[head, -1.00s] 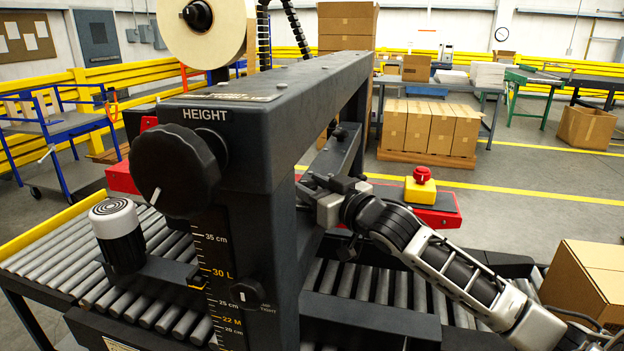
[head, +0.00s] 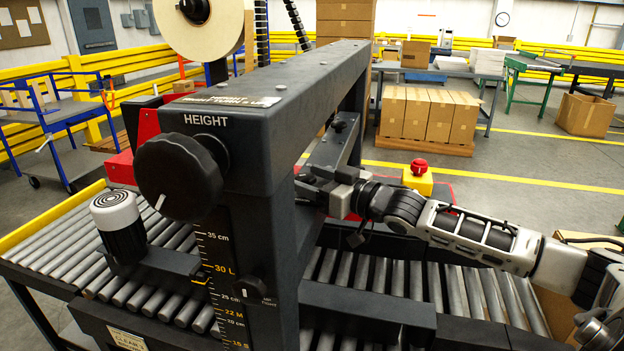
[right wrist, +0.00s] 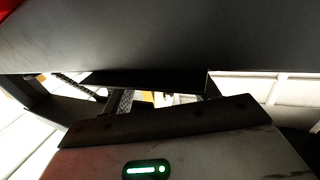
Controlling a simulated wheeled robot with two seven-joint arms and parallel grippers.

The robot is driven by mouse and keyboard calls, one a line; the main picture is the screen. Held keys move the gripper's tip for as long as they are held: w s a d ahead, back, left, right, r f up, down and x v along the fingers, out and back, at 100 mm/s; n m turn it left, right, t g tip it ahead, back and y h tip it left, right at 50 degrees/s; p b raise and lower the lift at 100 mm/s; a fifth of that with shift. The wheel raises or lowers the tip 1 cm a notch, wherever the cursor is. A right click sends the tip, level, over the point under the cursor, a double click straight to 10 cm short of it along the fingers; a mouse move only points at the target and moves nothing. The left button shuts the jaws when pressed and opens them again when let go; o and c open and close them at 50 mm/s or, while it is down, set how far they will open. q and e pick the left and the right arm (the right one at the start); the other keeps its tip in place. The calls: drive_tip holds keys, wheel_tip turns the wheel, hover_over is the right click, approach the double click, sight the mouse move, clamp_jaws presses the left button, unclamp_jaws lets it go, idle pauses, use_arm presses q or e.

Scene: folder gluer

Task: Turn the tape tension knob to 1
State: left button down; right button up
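No dial marked as tape tension can be made out in the head view. A tape roll (head: 190,25) stands on top of the dark machine frame (head: 300,85). A large black knob (head: 180,178) under the word HEIGHT has a white pointer line. In the right wrist view a broad dark surface (right wrist: 160,40) fills the top, close to the gripper body. My left gripper is not in view.
A roller conveyor (head: 400,275) runs under the frame. A red emergency button on a yellow box (head: 418,178) stands just behind my right forearm. A black cylinder with a white ribbed cap (head: 116,222) stands at the left. Cartons (head: 425,115) lie on a pallet farther back.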

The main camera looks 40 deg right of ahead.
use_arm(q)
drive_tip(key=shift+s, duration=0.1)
use_arm(e)
drive_tip(key=shift+s+d+f, duration=0.1)
drive_tip(key=shift+s+d, duration=0.15)
drive_tip(key=shift+s, duration=0.3)
use_arm(q)
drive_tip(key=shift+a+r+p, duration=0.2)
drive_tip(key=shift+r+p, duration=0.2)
drive_tip(key=shift+p, duration=0.55)
use_arm(e)
drive_tip(key=v, duration=1.4)
drive_tip(key=shift+s, duration=0.4)
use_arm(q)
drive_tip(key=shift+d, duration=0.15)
use_arm(e)
drive_tip(key=shift+d, duration=0.1)
